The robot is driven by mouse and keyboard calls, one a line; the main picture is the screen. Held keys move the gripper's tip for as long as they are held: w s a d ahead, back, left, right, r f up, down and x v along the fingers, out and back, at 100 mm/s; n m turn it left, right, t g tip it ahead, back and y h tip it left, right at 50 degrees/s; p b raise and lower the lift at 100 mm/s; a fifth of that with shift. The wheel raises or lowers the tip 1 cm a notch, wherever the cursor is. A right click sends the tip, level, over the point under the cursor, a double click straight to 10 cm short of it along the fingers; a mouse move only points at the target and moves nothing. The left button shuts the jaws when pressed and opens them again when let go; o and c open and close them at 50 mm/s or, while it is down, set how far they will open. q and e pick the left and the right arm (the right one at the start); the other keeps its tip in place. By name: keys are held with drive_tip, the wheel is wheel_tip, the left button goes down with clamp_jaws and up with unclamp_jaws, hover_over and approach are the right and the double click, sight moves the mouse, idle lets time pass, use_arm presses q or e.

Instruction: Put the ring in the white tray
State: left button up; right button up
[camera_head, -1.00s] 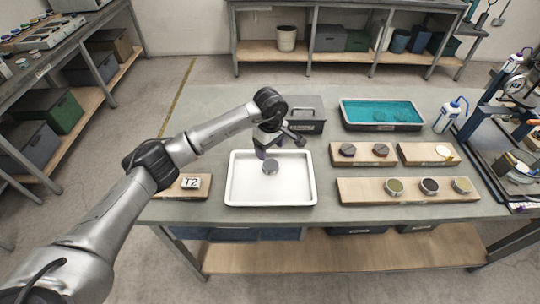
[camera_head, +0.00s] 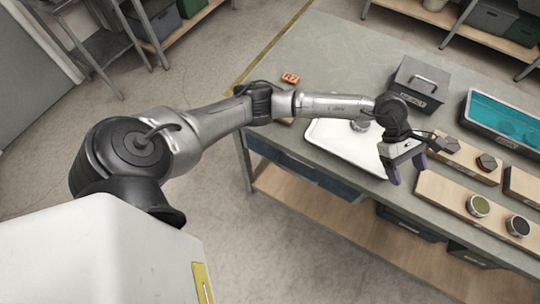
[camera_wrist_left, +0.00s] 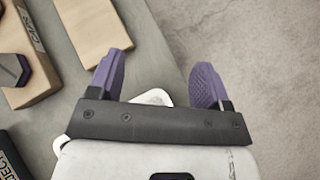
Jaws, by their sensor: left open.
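The white tray (camera_head: 345,141) lies on the grey bench, partly covered by my left arm. A small grey round piece (camera_head: 360,125) sits in it near its back edge, partly hidden by my wrist; I cannot tell whether it is the ring. My left gripper (camera_head: 405,169) is open and empty, above the right side of the tray and beside the wooden boards. Its purple fingers stand wide apart in the left wrist view (camera_wrist_left: 157,82), with nothing held between them. My right gripper is in no view.
A lidded dark box (camera_head: 418,83) and a blue-filled tub (camera_head: 500,120) stand behind. A board holds dark hexagonal pieces (camera_head: 486,162); the front board (camera_head: 445,192) holds round pieces, one green-topped (camera_head: 479,206).

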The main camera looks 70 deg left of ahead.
use_arm(q)
drive_tip(key=s+d+r+n+t+h, duration=0.45)
drive_tip(key=d+n+t+h, duration=0.2)
drive_tip(key=d+n, duration=0.2)
drive_tip(key=s+a+f+m+t+y, duration=0.2)
drive_tip(key=s+a+f+m+y, duration=0.3)
drive_tip(key=m, duration=0.7)
drive_tip(key=s+a+f+m+t+y, duration=0.1)
drive_tip(key=s+a+f+m+y, duration=0.25)
drive_tip(key=m+y, duration=0.6)
drive_tip(key=s+a+f+m+t+y, duration=0.2)
drive_tip(key=s+a+f+m+y, duration=0.3)
drive_tip(key=m, duration=0.9)
drive_tip(key=s+f+n+g+h, duration=0.1)
drive_tip(key=s+f+n+g, duration=0.2)
drive_tip(key=s+g, duration=0.2)
drive_tip(key=s+f+n+g+h, duration=0.2)
drive_tip(key=s+g, duration=0.3)
drive_tip(key=s, duration=0.7)
drive_tip(key=shift+a+f+n, duration=0.3)
drive_tip(key=shift+f+n, duration=0.25)
drive_tip(key=shift+n, duration=0.15)
drive_tip(key=shift+s, duration=0.1)
